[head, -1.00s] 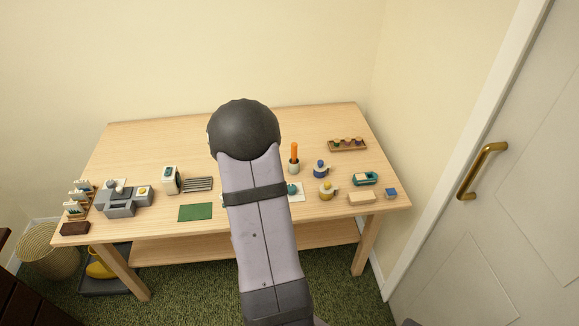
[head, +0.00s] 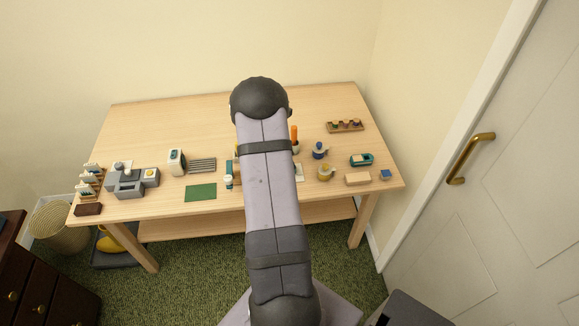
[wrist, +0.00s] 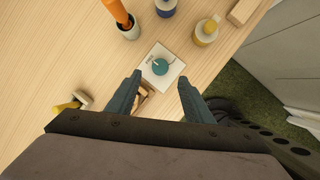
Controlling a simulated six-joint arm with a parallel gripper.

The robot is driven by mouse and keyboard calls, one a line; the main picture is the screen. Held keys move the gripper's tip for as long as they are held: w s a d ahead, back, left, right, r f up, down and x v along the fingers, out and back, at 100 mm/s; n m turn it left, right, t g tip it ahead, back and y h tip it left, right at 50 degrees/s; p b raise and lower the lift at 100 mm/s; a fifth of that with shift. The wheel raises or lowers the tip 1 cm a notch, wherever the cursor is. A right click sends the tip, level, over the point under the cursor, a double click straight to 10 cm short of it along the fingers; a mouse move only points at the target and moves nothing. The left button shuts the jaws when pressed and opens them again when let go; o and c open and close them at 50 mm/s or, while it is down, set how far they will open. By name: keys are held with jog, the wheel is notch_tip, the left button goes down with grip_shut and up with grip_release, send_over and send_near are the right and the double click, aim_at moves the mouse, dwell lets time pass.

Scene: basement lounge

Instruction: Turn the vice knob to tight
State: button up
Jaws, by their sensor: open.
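The vice knob appears to be the round teal knob (wrist: 160,66) with a pale pointer mark, on a square white plate (wrist: 174,76) in the wrist view. Small markings on the plate are too small to read. My gripper (wrist: 161,79) is open and empty, its two teal fingers apart, with the knob just beyond and between the tips as seen. I cannot tell the height of the tips above the plate. In the head view my arm hides the knob and gripper; only an edge of the white plate (head: 299,173) shows.
Close to the plate stand a cup with an orange stick (wrist: 128,28), a blue pot (wrist: 166,8) and a yellow pot (wrist: 205,33). A wooden item (wrist: 145,97) lies by the left finger. The table (head: 190,122) is clear at the back. A door (head: 480,200) stands right.

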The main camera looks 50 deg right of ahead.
jog(key=shift+n, duration=0.3)
jog(key=shift+f, duration=0.15)
jog(key=shift+p+x, duration=0.8)
jog(key=shift+x, duration=2.75)
jog(key=c, duration=1)
